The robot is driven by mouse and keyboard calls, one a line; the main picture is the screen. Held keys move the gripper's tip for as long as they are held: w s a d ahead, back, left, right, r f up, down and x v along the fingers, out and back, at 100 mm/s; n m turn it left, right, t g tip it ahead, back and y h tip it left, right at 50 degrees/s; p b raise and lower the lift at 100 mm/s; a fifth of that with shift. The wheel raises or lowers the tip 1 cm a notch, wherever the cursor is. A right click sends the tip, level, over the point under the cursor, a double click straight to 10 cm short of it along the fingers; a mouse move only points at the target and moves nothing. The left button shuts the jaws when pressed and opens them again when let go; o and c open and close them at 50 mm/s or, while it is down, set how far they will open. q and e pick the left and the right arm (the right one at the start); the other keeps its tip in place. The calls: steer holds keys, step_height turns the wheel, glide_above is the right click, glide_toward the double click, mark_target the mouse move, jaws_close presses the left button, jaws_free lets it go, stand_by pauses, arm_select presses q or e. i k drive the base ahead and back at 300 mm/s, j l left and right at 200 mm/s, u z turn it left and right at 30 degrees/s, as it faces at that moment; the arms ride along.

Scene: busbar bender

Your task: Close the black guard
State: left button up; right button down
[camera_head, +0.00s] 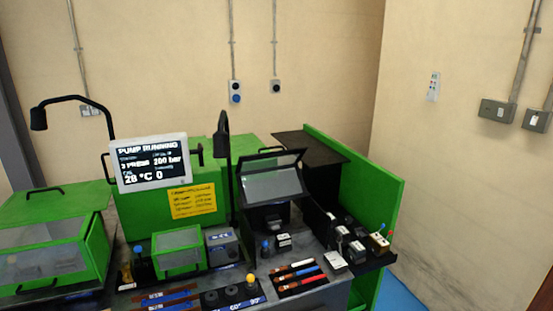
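The black guard (272,185) is right of the middle in the head view, with a black frame, a grey see-through panel and a bar along its top edge. It stands tilted up above a dark bending station (267,216), with a gap between its lower edge and the worktop, so it looks raised. Neither my left nor my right gripper is in view.
A lit screen (150,165) and a black lamp arm (225,150) stand left of the guard. A green side panel (370,190) and black dies (345,235) are to its right. Coloured-handled tools (300,277) and a yellow-knobbed lever (250,279) lie in front.

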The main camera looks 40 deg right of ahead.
mark_target(260, 156)
steer(key=k+l+u, duration=0.1)
steer(key=l, duration=0.3)
steer(key=k+l, duration=0.1)
steer(key=l, duration=0.3)
steer(key=l+u, duration=0.15)
steer(key=l, duration=0.25)
steer(key=k+l+u, duration=0.1)
steer(key=l, duration=0.25)
steer(key=k+l+u, duration=0.1)
steer(key=l, duration=0.3)
steer(key=k+l, duration=0.25)
steer(key=l+u, duration=0.15)
steer(key=l, duration=0.5)
steer(key=l+u, duration=0.15)
steer(key=l, duration=0.45)
steer(key=l+u, duration=0.15)
steer(key=l, duration=0.5)
steer(key=l+u, duration=0.15)
steer(key=l, duration=0.45)
steer(key=k+l+u, duration=0.15)
steer(key=l, duration=0.45)
